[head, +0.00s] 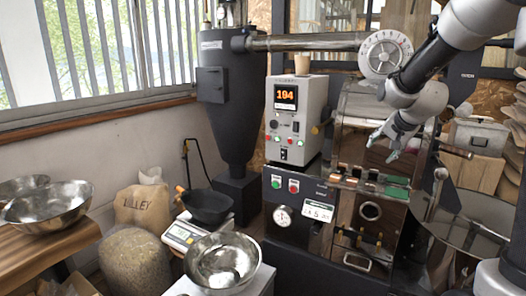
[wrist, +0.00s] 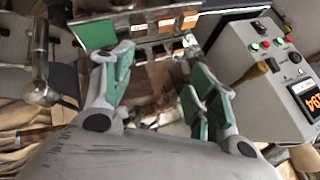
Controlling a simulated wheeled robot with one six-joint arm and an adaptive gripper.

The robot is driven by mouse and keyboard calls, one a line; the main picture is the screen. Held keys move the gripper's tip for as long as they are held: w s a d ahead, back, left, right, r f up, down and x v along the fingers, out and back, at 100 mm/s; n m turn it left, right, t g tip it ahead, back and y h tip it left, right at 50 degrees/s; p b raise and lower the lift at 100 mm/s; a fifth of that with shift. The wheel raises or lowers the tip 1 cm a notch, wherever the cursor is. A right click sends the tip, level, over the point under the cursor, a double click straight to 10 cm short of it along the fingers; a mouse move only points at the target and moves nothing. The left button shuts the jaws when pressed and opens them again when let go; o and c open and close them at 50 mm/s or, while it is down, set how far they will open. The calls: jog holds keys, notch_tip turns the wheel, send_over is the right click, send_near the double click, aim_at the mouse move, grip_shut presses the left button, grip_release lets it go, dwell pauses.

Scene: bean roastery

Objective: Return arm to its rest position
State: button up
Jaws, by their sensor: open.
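My gripper (head: 383,146) is open and empty, at the end of my arm, which reaches in from the upper right in the head view. It hangs in front of the roaster's glossy front panel (head: 352,112), above the ledge with small coloured pieces. In the wrist view the two green-padded fingers of my gripper (wrist: 158,85) are spread apart with nothing between them.
A control box (head: 296,118) reading 194 stands left of my gripper; it also shows in the wrist view (wrist: 262,75). A round dial (head: 385,54) is close to my arm. A steel bowl (head: 222,262), a scale (head: 181,235) and a bean sack (head: 135,262) stand lower left.

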jog(key=s+a+r+n+g, duration=0.1)
jog(key=s+n, duration=0.3)
jog(key=s, duration=1.4)
jog(key=s+a+r+n+g, duration=0.1)
jog(key=s+n+g, duration=0.2)
jog(key=s, duration=1.4)
jog(key=n, duration=0.2)
jog(key=shift+s+a+n, duration=0.3)
jog(key=shift+s, duration=0.1)
jog(key=shift+o, duration=0.3)
